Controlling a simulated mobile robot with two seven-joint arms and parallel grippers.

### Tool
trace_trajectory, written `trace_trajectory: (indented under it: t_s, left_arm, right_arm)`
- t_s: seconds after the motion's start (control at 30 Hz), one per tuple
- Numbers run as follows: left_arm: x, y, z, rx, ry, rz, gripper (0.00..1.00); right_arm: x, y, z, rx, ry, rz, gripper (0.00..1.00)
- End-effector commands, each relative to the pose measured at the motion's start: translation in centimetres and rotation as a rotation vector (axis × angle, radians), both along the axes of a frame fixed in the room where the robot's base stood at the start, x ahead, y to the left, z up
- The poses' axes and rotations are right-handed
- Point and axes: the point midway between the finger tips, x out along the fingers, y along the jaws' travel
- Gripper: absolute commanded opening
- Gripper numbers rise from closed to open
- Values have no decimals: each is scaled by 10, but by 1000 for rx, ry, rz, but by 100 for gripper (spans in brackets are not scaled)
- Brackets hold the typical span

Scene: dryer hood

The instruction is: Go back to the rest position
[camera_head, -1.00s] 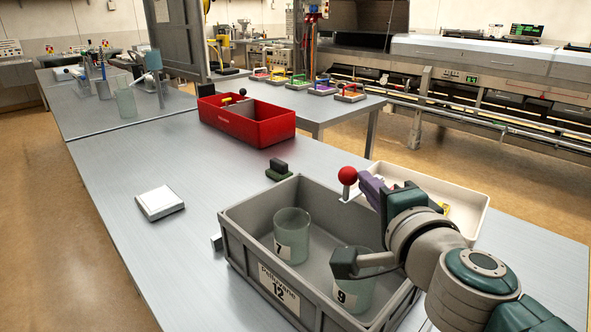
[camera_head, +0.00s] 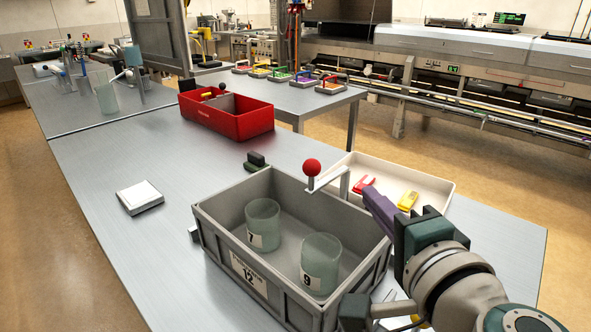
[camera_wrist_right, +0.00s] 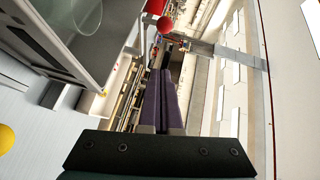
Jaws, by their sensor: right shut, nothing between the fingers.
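My right gripper (camera_head: 380,212) is at the right side of the grey crate (camera_head: 222,240), above the table, with its purple fingers shut and nothing between them. The shut fingers also show in the right wrist view (camera_wrist_right: 160,100). The crate holds two frosted beakers, one marked 7 (camera_head: 263,224) and one marked 9 (camera_head: 320,263), both upright. A red ball on a short post (camera_head: 312,168) stands at the crate's back edge, on a white bracket, apart from the fingertips. My left gripper is not in view.
A white tray (camera_head: 438,183) with a red and a yellow item lies behind the crate. A red bin (camera_head: 228,125), a dark green block (camera_head: 255,162) and a white square pad (camera_head: 140,197) stand on the table.

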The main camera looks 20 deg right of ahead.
Motion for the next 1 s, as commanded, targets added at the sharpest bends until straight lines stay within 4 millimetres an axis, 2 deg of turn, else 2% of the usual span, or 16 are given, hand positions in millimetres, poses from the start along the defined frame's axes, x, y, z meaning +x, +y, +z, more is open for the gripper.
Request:
trace_trajectory:
  t_s: [0.1,0.2,0.43,0.53,0.63,0.7,0.8,0.87,0.97,1.0]
  left_arm:
    - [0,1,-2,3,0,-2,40]
    - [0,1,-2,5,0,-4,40]
    - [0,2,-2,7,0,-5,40]
    - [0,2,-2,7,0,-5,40]
    - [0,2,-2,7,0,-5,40]
    - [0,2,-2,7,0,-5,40]
    - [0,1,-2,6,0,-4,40]
    - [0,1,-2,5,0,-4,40]
    - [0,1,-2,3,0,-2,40]
    - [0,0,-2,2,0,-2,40]
  right_arm:
    - [-17,3,1,1,2,-1,0]
    - [-24,4,2,1,1,-2,0]
    - [-26,12,8,-21,-7,34,0]
    - [-22,38,23,-111,-25,179,0]
    - [-27,87,36,-289,-18,444,0]
    - [-43,123,33,-452,29,660,0]
    - [-77,151,10,-685,171,929,0]
    - [-99,152,-7,-809,285,1051,0]
    - [-133,135,-30,-975,500,1187,0]
    - [-146,123,-37,-1028,590,1223,0]
